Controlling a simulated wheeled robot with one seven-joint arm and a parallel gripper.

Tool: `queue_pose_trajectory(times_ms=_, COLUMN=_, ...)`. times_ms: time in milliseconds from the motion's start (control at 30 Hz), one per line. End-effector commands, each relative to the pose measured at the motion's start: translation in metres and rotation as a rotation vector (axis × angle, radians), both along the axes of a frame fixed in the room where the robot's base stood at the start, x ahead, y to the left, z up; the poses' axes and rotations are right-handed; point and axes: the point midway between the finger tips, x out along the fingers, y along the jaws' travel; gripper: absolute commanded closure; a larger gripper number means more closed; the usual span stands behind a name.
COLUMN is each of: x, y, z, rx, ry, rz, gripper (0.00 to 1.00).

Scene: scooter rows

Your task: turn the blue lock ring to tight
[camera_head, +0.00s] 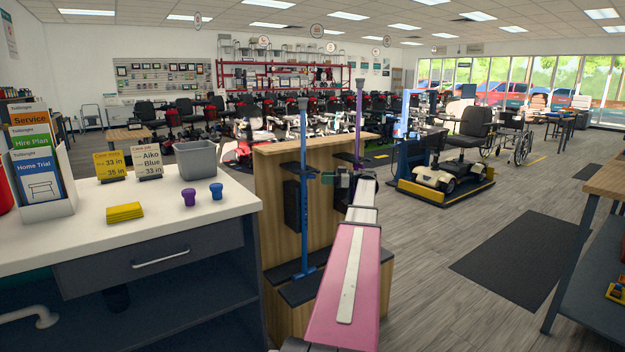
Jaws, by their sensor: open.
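A blue pole (305,225) stands upright in a wooden display stand (274,190), with a dark foot plate below it. A blue lock ring (311,173) seems to sit on the pole beneath a dark bracket; its mark and how far it is turned are too small to tell. A purple pole (358,115) stands behind, to the right. My gripper (328,178) is open at the end of my pink and white arm, just right of the blue pole at about ring height. I cannot tell whether its fingers touch the ring.
A white counter (100,240) at left holds a grey bin (196,160), a purple knob (189,197), a blue knob (216,190), a yellow block (125,212) and size cards (146,163). A bench (595,260) stands at right. Floor between is clear around a dark mat (520,255).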

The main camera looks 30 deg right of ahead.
Motion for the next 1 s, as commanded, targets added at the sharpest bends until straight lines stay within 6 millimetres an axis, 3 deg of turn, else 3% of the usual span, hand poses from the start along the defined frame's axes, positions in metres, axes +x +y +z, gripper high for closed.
queue_pose_trajectory(times_ms=100, x=0.012, y=0.019, z=0.0, rx=0.001, ry=0.001, rz=0.002, gripper=0.57)
queue_pose_trajectory(times_ms=300, x=0.027, y=0.039, z=0.0, rx=0.0, ry=0.001, rz=0.001, gripper=0.57)
queue_pose_trajectory(times_ms=733, x=0.032, y=0.046, z=0.0, rx=0.0, ry=0.002, rz=-0.001, gripper=0.57)
queue_pose_trajectory(times_ms=767, x=0.032, y=0.046, z=0.0, rx=0.0, ry=0.002, rz=-0.001, gripper=0.61)
queue_pose_trajectory(times_ms=800, x=0.032, y=0.046, z=0.0, rx=0.0, ry=0.002, rz=-0.001, gripper=0.74)
queue_pose_trajectory(times_ms=900, x=0.032, y=0.046, z=0.0, rx=0.0, ry=0.002, rz=-0.001, gripper=1.0)
queue_pose_trajectory(times_ms=1000, x=0.032, y=0.046, z=0.0, rx=0.0, ry=0.002, rz=-0.001, gripper=1.0)
